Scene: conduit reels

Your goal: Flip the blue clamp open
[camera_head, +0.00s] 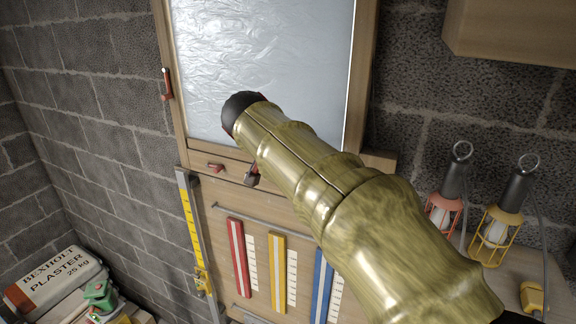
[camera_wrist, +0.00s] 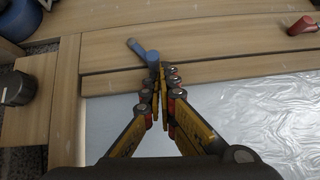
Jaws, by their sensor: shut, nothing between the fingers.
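The blue clamp (camera_wrist: 140,49) shows in the wrist view on the wooden rail along the window's edge. It has a rounded end and a short lever slanting to the upper left. My gripper (camera_wrist: 160,75) is shut and empty, its fingertips right at the clamp's rounded end. I cannot tell whether they touch it. In the head view my gripper (camera_head: 252,178) shows only as a small dark tip beside my arm at the window's bottom rail, and the blue clamp is hidden there.
A red clamp (camera_head: 215,168) sits left on the bottom rail, and another red clamp (camera_head: 167,84) on the left frame. Below hang red, yellow and blue strips (camera_head: 277,270). Caged lamps (camera_head: 497,230) stand at right. A plaster bag (camera_head: 52,282) lies lower left.

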